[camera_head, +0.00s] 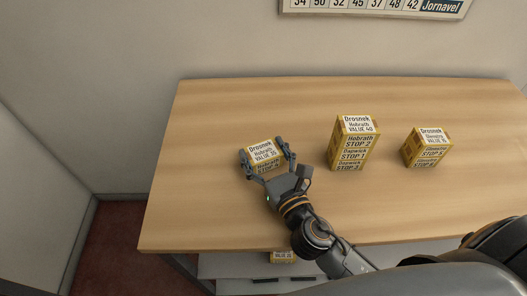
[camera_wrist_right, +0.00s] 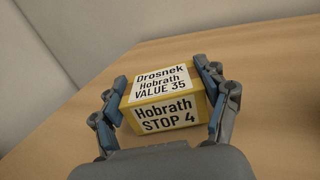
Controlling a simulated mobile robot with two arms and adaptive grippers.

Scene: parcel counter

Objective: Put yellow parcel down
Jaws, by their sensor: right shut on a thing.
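A yellow parcel (camera_head: 264,154) with white labels is at the left part of the wooden counter (camera_head: 215,110). In the right wrist view this parcel (camera_wrist_right: 165,95) reads "Drosnek Hobrath VALUE 35" on top and "Hobrath STOP 4" on the front. My right gripper (camera_head: 267,161) is shut on it, one finger on each side; the gripper also fills the right wrist view (camera_wrist_right: 162,100). The parcel is at or just above the counter top; I cannot tell if it touches. My left gripper is not in view.
A tall yellow parcel stack (camera_head: 352,144) stands right of my right gripper, and a small yellow parcel (camera_head: 427,147) sits further right. Another yellow parcel (camera_head: 282,257) shows on a shelf (camera_head: 225,267) below the counter's front edge. The counter's back left is clear.

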